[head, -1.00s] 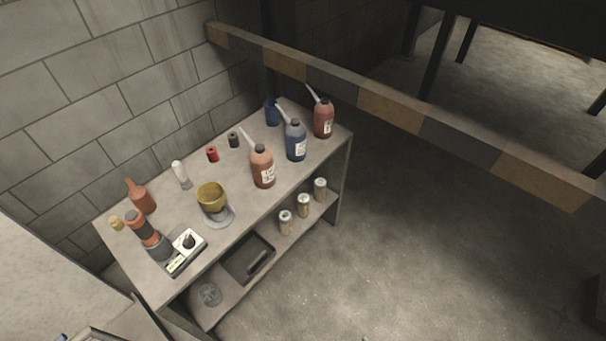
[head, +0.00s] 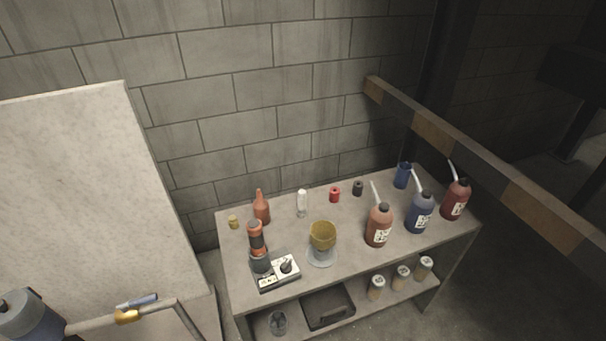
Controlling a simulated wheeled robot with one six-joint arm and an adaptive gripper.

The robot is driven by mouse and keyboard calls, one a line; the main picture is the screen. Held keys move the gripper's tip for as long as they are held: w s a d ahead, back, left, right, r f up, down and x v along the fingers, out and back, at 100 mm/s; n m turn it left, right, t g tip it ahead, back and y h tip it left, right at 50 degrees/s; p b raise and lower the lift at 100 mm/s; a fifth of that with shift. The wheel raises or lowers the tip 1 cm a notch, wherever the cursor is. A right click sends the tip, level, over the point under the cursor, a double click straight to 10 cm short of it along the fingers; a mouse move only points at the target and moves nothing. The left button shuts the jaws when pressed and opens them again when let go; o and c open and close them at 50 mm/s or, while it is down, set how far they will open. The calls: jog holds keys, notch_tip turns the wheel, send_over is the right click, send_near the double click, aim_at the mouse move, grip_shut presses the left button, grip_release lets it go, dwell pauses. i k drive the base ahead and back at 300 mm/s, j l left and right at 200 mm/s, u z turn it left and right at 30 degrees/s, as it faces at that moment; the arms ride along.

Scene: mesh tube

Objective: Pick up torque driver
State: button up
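I cannot tell for sure which thing is the torque driver. A slim blue-handled tool (head: 143,299) lies at the lower left, by a brass-coloured piece (head: 127,316) on a grey bar. An orange and black upright device (head: 257,240) with a dark grey lower part stands at the left of the workbench (head: 350,265), touching or close behind a white control box (head: 279,271) with a black knob. My gripper is not in view.
The bench also holds an orange bottle (head: 261,209), a yellow cup (head: 322,236), and red (head: 379,227) and blue (head: 420,214) spouted bottles. Its lower shelf holds a dark tray (head: 328,306) and cans (head: 402,277). A striped barrier beam (head: 480,172) crosses at right; a pale panel (head: 85,190) stands left.

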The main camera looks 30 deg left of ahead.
aim_at(254, 226)
jog(key=k+j+u, duration=0.1)
jog(key=u, duration=0.95)
